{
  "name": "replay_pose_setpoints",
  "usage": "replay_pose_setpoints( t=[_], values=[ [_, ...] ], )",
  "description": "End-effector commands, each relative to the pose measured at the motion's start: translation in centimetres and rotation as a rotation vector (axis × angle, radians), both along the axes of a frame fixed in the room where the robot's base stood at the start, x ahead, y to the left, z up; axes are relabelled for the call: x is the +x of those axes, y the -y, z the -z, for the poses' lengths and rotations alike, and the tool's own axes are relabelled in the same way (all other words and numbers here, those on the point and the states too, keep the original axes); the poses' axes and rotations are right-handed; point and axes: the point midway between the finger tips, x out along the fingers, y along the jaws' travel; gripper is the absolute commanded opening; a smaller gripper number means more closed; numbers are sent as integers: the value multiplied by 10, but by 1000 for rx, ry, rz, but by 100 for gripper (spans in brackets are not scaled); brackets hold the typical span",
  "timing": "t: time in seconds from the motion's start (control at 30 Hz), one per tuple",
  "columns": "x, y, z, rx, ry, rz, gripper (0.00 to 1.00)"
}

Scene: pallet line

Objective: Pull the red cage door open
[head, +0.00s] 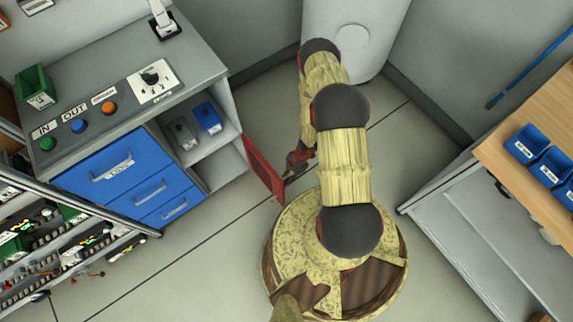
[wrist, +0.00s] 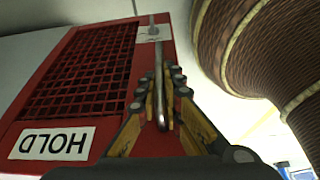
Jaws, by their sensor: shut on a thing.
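The red cage door (head: 264,172) stands out from the right front edge of the grey cabinet, swung away from its front, and the shelves beside it are exposed. In the wrist view the door (wrist: 85,70) shows its dark red mesh, a white HOLD label (wrist: 52,143) and a vertical metal bar handle (wrist: 158,62). My gripper (wrist: 161,98) is shut on this handle, one finger on each side. In the head view my gripper (head: 293,168) is at the door's right face, partly hidden by my arm. The handle cannot be made out there.
The grey cabinet (head: 205,62) has blue drawers (head: 120,170) and an open shelf with a blue bin (head: 207,117) and a grey bin (head: 183,133). A tool rack (head: 70,245) is at lower left. A wooden-topped bench (head: 520,150) stands at right. The floor below the door is clear.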

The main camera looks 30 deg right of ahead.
Motion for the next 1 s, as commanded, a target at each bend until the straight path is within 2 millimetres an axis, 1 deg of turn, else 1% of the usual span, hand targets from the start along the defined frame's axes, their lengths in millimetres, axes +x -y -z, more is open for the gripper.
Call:
replay_pose_setpoints(
  t=[0.07,0.1,0.4,0.67,0.77,0.87,1.0],
  values=[
    [0,0,0,-1,0,0,0],
    [0,0,0,-1,-1,0,9],
    [0,0,0,-1,0,0,26],
    [0,0,0,-1,0,0,27],
    [0,2,-4,-1,1,0,27],
    [1,6,-13,-1,2,0,27],
    [1,17,-37,-2,3,1,27]
  ],
)
